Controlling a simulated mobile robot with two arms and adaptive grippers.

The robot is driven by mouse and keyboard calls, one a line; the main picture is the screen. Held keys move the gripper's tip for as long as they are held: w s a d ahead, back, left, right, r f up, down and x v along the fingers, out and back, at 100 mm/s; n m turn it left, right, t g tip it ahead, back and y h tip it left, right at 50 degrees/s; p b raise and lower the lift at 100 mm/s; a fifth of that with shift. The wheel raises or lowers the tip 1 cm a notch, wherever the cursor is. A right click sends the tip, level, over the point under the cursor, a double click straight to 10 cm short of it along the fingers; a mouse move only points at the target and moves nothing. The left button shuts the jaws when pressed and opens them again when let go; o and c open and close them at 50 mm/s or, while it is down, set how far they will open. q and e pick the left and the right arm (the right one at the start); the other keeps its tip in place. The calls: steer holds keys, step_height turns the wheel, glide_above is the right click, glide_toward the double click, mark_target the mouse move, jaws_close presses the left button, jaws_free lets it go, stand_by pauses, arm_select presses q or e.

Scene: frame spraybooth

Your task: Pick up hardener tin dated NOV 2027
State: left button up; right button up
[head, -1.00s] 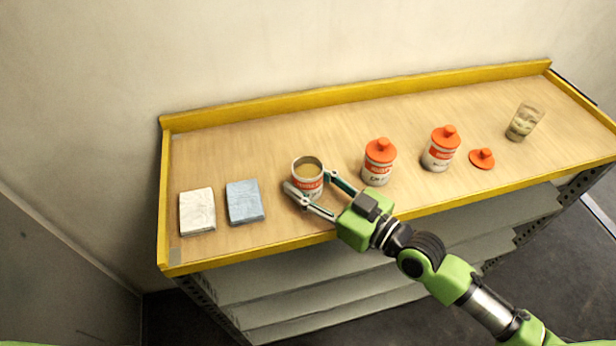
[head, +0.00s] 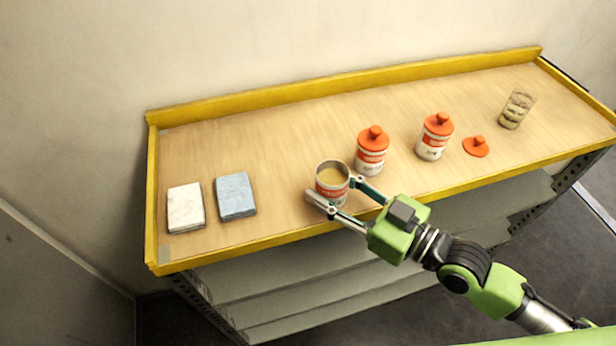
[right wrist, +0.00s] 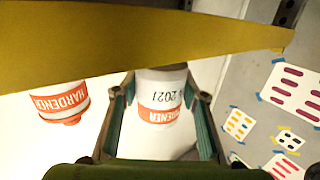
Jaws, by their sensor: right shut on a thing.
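An open hardener tin (head: 331,191), white with an orange-red band and tan contents, is at the front of the bench. My right gripper (head: 335,203) is shut on it, with one finger on each side. In the right wrist view the tin (right wrist: 161,100) sits between the fingers with upside-down lettering and a partly covered date I cannot read surely. It looks slightly raised, but its base is hidden. Two lidded hardener tins stand to its right, a nearer one (head: 371,155) and a farther one (head: 434,140). My left gripper is not in view.
The wooden bench top (head: 270,140) has a raised yellow rim. A white cloth pad (head: 186,207) and a blue one (head: 235,195) lie left. A loose orange lid (head: 476,147) and a clear cup (head: 516,110) are right. Grey shelves lie below. The bench's back left is clear.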

steer(key=v, duration=1)
steer(key=shift+s+f, duration=0.2)
steer(key=shift+s, duration=0.05)
